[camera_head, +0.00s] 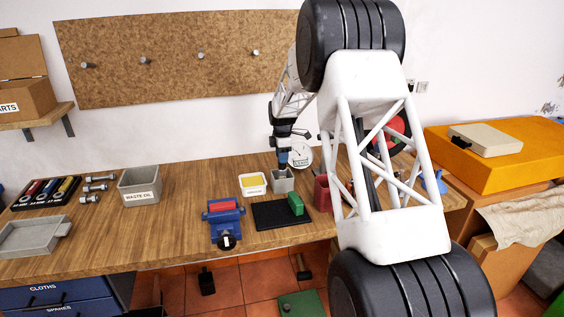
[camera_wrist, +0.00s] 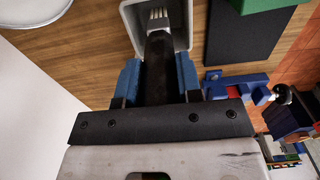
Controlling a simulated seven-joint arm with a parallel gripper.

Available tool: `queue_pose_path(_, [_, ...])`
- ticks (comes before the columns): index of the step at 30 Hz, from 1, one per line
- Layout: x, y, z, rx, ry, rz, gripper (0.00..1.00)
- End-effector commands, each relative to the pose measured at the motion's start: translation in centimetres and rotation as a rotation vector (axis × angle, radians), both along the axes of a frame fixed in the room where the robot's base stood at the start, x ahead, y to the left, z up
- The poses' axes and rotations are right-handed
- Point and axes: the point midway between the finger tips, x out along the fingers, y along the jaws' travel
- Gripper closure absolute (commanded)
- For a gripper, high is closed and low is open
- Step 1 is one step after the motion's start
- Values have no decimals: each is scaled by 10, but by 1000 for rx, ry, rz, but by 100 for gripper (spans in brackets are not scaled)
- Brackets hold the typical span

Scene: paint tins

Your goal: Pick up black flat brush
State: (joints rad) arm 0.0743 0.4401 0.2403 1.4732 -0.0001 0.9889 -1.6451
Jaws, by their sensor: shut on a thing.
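The black flat brush (camera_wrist: 160,62) is in the wrist view, between the blue fingers of my gripper (camera_wrist: 159,72). Its pale bristles (camera_wrist: 158,15) point down into a small grey open box (camera_wrist: 183,40). My gripper is shut on the black handle. In the head view my gripper (camera_head: 283,160) is just above the same grey box (camera_head: 283,184) on the wooden bench. The brush cannot be made out clearly there.
A white tray with yellow contents (camera_head: 253,184) stands left of the grey box. A black mat (camera_head: 272,216) with a green block (camera_head: 296,203) lies in front. A red container (camera_head: 321,194) is to the right, a blue vise (camera_head: 223,218) to the front left, a round dial (camera_head: 300,155) behind.

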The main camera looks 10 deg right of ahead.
Motion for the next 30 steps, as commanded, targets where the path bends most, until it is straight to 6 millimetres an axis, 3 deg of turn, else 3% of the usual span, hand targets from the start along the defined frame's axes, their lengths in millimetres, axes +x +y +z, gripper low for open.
queue_pose_path(9, [0, 0, 49, 0, -3, 0, 91])
queue_pose_path(15, [0, 0, 68, 0, -1, 0, 91])
queue_pose_path(30, [0, 0, 73, 0, -1, 0, 91])
